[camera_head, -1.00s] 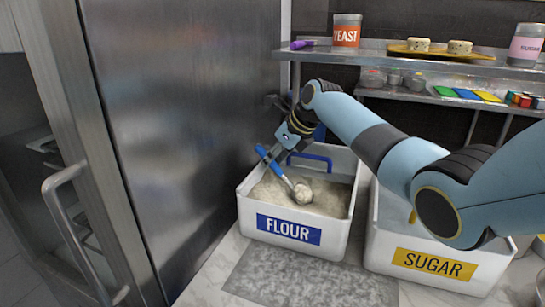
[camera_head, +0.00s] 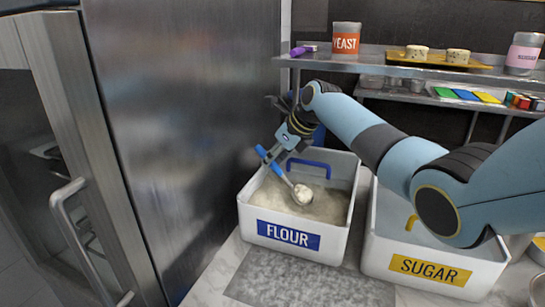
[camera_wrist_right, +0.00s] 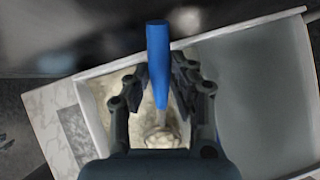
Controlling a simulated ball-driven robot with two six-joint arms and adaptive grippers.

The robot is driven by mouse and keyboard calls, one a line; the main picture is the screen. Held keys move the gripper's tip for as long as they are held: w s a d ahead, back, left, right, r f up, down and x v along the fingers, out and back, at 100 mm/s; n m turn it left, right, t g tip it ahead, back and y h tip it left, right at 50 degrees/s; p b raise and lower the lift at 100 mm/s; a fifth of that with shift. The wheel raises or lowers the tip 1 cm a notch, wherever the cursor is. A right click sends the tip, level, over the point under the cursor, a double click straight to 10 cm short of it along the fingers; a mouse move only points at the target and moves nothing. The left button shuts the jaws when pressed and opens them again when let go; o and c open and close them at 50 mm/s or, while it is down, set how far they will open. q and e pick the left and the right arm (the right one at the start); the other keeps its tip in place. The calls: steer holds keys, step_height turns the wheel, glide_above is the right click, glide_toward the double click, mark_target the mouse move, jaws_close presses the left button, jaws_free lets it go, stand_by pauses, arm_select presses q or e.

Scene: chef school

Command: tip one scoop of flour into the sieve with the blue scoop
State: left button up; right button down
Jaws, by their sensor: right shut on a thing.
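The blue scoop (camera_head: 268,156) has a blue handle and a pale metal shank, and its bowl (camera_head: 303,195) holds a heap of flour. My right gripper (camera_head: 284,146) is shut on the handle, which also shows between the fingers in the right wrist view (camera_wrist_right: 158,62). The scoop is tilted, bowl end down, over the flour (camera_head: 327,207) in the white bin (camera_head: 336,237) labelled FLOUR. I cannot tell whether the bowl is clear of the flour surface. My left gripper and the sieve are not in view.
A white SUGAR bin (camera_head: 375,258) stands just right of the flour bin, with my right arm above it. A steel fridge (camera_head: 185,130) rises close on the left. A shelf (camera_head: 385,57) with a YEAST tin (camera_head: 346,40) is behind. A grey mat (camera_head: 300,281) lies in front.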

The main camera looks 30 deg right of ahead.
steer(key=shift+r+p, duration=2.2)
steer(key=shift+p, duration=0.5)
steer(key=shift+w+r+g+h, duration=0.1)
steer(key=shift+r+g+h, duration=0.25)
steer(key=shift+r+g, duration=0.6)
steer(key=shift+r+g+h, duration=0.35)
steer(key=shift+r+g, duration=0.1)
steer(key=shift+r, duration=0.95)
steer(key=shift+r+g, duration=0.4)
steer(key=shift+r, duration=0.2)
steer(key=shift+f, duration=0.1)
